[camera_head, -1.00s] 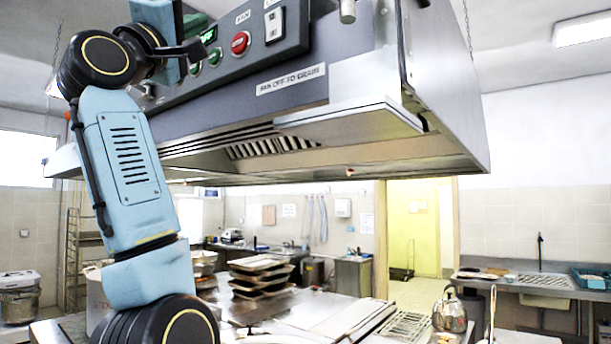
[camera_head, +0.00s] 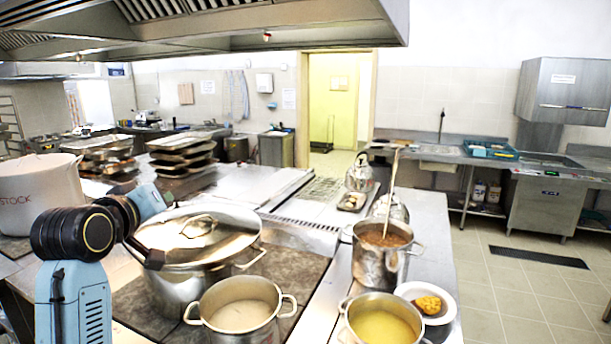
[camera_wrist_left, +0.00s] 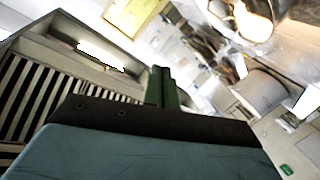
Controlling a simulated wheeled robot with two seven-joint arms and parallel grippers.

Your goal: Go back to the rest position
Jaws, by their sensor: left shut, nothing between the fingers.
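My left arm (camera_head: 75,300) comes in at the lower left of the head view, its black joint in front of the white stockpot and its thinner end beside the lidded pot. Its fingertips do not show clearly there. In the left wrist view my left gripper (camera_wrist_left: 163,88) has its green fingers together, with nothing between them. The fingers point into the room, with a slatted grille (camera_wrist_left: 50,95) to their left. I cannot tell whether the arm touches the lidded pot. My right gripper is in neither view.
The white stockpot (camera_head: 30,195) stands left. The hood (camera_head: 300,30) hangs overhead. Floor (camera_head: 520,290) is clear at right.

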